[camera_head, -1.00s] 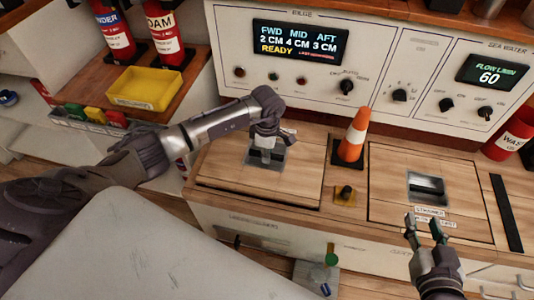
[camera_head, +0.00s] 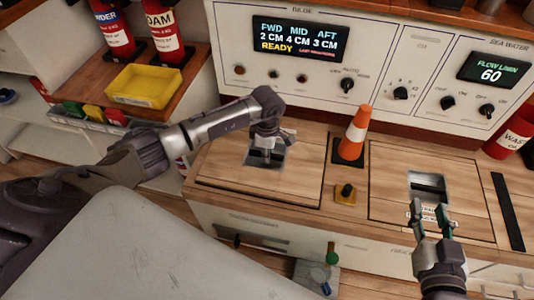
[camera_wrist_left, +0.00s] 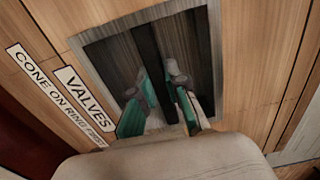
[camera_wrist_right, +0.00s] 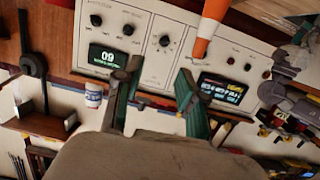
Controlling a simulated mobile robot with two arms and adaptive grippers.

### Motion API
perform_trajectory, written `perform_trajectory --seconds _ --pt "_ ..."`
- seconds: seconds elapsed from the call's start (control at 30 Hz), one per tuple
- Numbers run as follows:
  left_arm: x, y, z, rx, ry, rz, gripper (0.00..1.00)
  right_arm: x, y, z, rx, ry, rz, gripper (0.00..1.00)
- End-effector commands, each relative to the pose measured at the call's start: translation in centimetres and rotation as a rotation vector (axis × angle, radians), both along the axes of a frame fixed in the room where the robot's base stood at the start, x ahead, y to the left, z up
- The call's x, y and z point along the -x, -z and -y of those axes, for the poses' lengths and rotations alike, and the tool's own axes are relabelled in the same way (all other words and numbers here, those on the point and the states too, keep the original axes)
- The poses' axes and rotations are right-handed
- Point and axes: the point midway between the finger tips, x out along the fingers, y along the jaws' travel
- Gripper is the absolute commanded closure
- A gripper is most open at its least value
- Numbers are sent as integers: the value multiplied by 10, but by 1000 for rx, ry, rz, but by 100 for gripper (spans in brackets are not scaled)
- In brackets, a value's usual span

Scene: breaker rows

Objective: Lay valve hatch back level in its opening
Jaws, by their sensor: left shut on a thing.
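The valve hatch (camera_head: 225,168) is a square wooden panel at the left of the counter, with a metal recessed pull. Its VALVES label (camera_wrist_left: 85,90) shows in the left wrist view. It lies about flat over its opening; a dark line runs along its front edge, and I cannot tell whether it is fully flush. My left gripper (camera_head: 266,157) reaches down into the recess and is shut on the dark bar there; its fingers also show in the left wrist view (camera_wrist_left: 162,85). My right gripper (camera_head: 429,208) is open and empty, over the front of the right-hand hatch; it also shows in the right wrist view (camera_wrist_right: 155,82).
An orange and white cone (camera_head: 355,130) stands on a black base between the hatches, right of the valve hatch. A yellow plate with a black knob (camera_head: 346,190) sits in front. The second hatch (camera_head: 390,178) lies right. The control panel (camera_head: 230,45) rises behind.

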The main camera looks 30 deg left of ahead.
Motion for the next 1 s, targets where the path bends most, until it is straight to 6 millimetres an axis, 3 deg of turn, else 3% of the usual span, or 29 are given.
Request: perform_trajectory --seconds 1.0 --pt "-2 7 0 2 0 6 100 -7 -32 -7 -45 -13 173 60"
